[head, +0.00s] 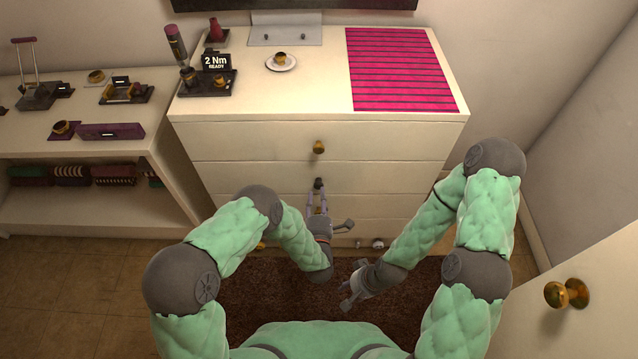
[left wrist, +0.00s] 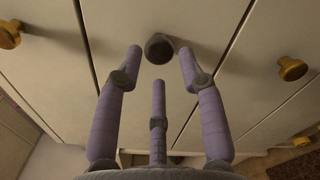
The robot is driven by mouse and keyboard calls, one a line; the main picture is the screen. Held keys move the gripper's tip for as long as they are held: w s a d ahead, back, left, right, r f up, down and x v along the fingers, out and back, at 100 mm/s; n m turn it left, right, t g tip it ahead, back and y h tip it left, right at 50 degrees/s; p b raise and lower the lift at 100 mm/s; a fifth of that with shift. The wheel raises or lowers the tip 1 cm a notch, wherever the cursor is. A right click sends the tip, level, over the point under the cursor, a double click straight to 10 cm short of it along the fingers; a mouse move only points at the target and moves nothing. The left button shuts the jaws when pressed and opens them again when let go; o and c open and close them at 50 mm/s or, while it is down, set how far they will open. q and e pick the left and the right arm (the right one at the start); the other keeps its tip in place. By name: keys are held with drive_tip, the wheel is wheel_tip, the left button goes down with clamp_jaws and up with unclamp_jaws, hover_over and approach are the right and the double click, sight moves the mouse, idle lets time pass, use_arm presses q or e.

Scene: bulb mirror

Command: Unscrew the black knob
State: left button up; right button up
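The black knob (head: 319,184) is on the front of the second drawer of the white dresser, below a gold knob (head: 319,147). In the left wrist view the black knob (left wrist: 160,48) sits between the tips of my left gripper's purple fingers. My left gripper (head: 317,197) is open, its tips on either side of the knob, with visible gaps; a third finger is below it in the wrist view. My right gripper (head: 350,284) hangs lower, in front of the dresser, with fingers apart and nothing in it.
The dresser top (head: 310,90) holds a black tool stand with a "2 Nm READY" display (head: 217,62), a saucer (head: 281,62) with a gold knob, and a striped pink mat (head: 400,70). A shelf (head: 95,135) stands left. A door with a gold knob (head: 567,293) is at right.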

use_arm(q)
drive_tip(key=o, duration=0.6)
drive_tip(key=shift+c, duration=0.2)
drive_tip(key=c, duration=0.5)
